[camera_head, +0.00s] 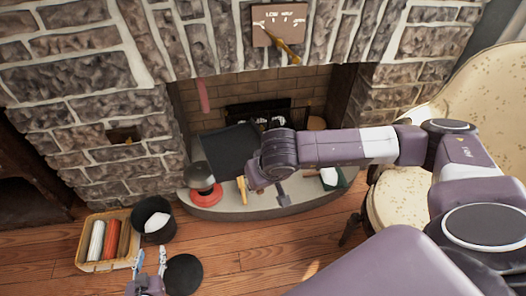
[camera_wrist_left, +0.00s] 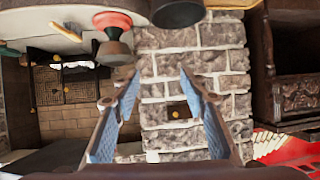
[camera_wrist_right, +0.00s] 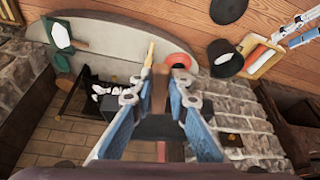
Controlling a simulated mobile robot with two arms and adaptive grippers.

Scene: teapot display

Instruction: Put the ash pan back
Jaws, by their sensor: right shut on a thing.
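The ash pan looks like a dark flat-sided piece (camera_head: 226,150) in front of the fireplace opening in the head view. My right gripper (camera_head: 268,186) is at its right side; its jaws are partly hidden by the wrist. A fire grate (camera_head: 262,113) stands inside the fireplace (camera_head: 300,82).
The hearth (camera_head: 262,208) holds a red-and-grey object (camera_head: 203,188), a yellow-handled tool (camera_head: 241,190) and a green-and-white item (camera_head: 331,178). A black bucket (camera_head: 154,231), a basket (camera_head: 84,245) and a black disc (camera_head: 184,273) are at the left. An armchair (camera_head: 490,95) stands right.

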